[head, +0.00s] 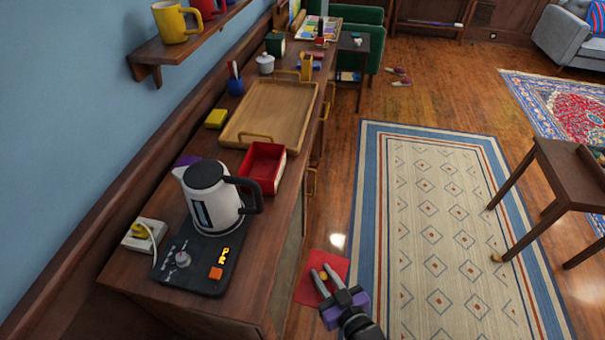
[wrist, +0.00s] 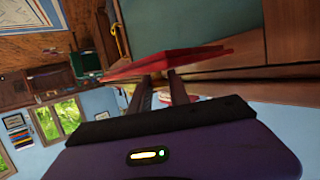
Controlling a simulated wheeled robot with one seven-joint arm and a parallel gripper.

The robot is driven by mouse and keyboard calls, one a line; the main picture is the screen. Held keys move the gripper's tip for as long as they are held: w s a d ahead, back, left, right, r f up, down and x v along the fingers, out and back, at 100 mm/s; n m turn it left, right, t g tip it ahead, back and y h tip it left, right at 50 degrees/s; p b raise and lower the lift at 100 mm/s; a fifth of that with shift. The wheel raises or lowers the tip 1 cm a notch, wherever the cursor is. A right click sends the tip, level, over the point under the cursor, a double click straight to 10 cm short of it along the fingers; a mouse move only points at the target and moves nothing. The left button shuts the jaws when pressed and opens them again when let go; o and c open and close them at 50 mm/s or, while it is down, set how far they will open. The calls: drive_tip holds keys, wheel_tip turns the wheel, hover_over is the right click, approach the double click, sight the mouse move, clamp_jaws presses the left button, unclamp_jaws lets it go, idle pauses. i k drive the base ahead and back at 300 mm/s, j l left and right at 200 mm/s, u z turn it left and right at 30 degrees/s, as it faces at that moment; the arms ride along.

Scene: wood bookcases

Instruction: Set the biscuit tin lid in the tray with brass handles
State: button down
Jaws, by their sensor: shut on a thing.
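The biscuit tin lid is a flat red square (head: 306,291), held out over the floor in front of the cabinet. My gripper (head: 322,271) is shut on it, with both fingers lying across the lid in the head view. In the wrist view the lid (wrist: 165,62) shows nearly edge-on at the fingertips. The tray with brass handles (head: 270,113) is a light wooden tray on the cabinet top, up and left of my gripper. It is empty, with a brass handle at its near end and one at its far end.
A red open box (head: 263,166) and a kettle (head: 210,197) on a dark base stand nearer than the tray. A yellow block (head: 216,118) and a blue pen cup (head: 235,85) sit left of it. A wall shelf (head: 190,40) with mugs hangs above.

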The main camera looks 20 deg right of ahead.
sight(281, 97)
drive_tip(key=i+l, duration=0.15)
drive_tip(key=l, duration=0.2)
drive_tip(key=i+l+u, duration=0.15)
drive_tip(key=l, duration=0.25)
drive_tip(key=i+l, duration=0.15)
drive_tip(key=l, duration=0.25)
drive_tip(key=i+l+u, duration=0.1)
drive_tip(key=l, duration=0.25)
drive_tip(key=i, duration=0.05)
